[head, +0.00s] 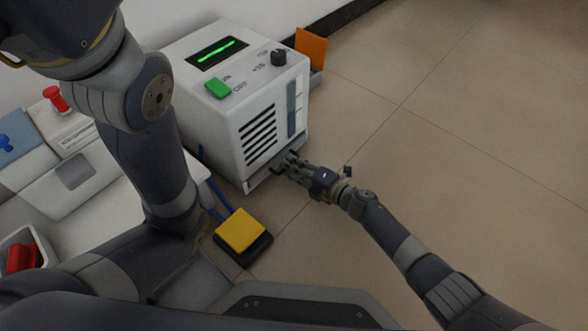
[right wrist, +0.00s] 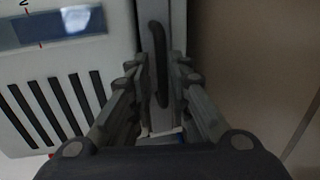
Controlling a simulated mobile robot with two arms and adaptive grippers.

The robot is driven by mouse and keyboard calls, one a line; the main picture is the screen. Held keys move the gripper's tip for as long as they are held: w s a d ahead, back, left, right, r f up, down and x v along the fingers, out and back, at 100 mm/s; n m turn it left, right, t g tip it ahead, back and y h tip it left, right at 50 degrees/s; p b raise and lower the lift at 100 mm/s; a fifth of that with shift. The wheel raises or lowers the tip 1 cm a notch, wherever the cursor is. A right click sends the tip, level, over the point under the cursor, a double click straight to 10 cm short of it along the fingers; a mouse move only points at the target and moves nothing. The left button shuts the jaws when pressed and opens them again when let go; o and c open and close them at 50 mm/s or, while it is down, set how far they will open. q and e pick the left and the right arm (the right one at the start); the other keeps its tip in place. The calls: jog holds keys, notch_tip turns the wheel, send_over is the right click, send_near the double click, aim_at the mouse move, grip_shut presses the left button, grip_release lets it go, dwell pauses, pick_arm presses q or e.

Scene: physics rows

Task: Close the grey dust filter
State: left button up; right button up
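The grey dust filter (head: 256,181) is a pale grey strip along the bottom front of the white machine (head: 185,60). In the head view it seems to stick out a little below the slotted vent. My right gripper (head: 287,163) is at this strip and covers part of it. In the right wrist view the strip (right wrist: 178,20) carries a dark curved handle (right wrist: 159,65). The right gripper (right wrist: 160,75) is open, with one finger on each side of the handle; contact cannot be told. My left gripper is out of view; only its arm shows.
A yellow pedal (head: 240,230) sits on the floor in front of the machine. An orange panel (head: 311,47) stands at its far side. A white unit (head: 95,185) and a bin with a red item (head: 22,257) are at left. The floor at right is clear.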

jog(key=shift+a, duration=0.1)
jog(key=shift+s+d, duration=0.25)
jog(key=shift+d, duration=0.2)
jog(key=v, duration=1.1)
jog(key=shift+s+r, duration=0.1)
